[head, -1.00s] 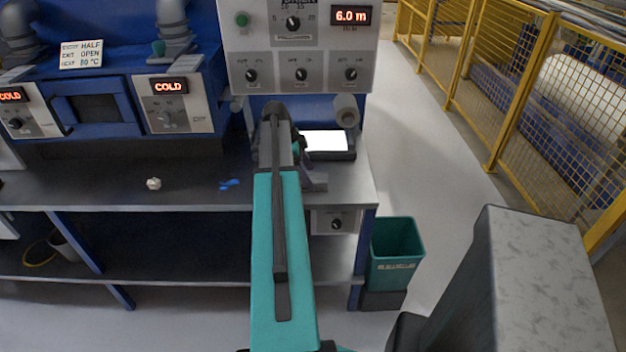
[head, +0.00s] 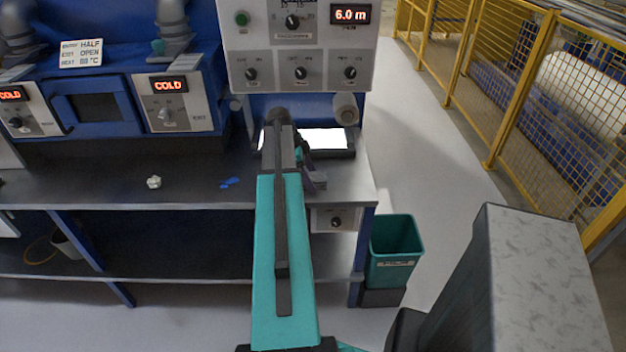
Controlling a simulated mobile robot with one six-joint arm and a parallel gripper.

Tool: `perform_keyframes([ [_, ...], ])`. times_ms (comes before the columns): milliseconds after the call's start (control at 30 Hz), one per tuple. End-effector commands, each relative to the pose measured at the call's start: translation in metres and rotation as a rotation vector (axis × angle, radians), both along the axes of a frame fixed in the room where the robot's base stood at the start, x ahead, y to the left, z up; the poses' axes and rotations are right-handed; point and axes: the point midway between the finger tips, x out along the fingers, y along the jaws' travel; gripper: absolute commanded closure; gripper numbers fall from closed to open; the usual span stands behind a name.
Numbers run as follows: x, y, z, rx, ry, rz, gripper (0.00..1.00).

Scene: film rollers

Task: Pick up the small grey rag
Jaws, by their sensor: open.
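A small pale grey-white crumpled lump (head: 154,182) lies on the dark bench top, left of the middle; it looks like the rag, though it is too small to be sure. My gripper (head: 316,181) is partly hidden behind my own arm, over the right end of the bench in front of the lit white panel. It is open, and nothing shows between its fingers. It is well to the right of the pale lump and apart from it.
A small blue scrap (head: 230,183) lies on the bench (head: 100,190) between the lump and my arm. Blue ovens and a control box (head: 297,60) stand behind. Yellow mesh fencing (head: 520,90) runs beyond clear floor.

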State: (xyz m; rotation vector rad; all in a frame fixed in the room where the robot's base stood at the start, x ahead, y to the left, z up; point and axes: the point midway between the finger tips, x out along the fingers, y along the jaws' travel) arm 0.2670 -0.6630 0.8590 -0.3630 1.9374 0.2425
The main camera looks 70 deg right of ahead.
Motion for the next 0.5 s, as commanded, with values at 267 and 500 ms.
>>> perform_keyframes([
  [267,0.0004,0.0001,-0.0024,0.000,0.000,0.001,0.27],
  [500,0.0006,0.0002,-0.0027,0.000,0.000,0.001,0.53],
])
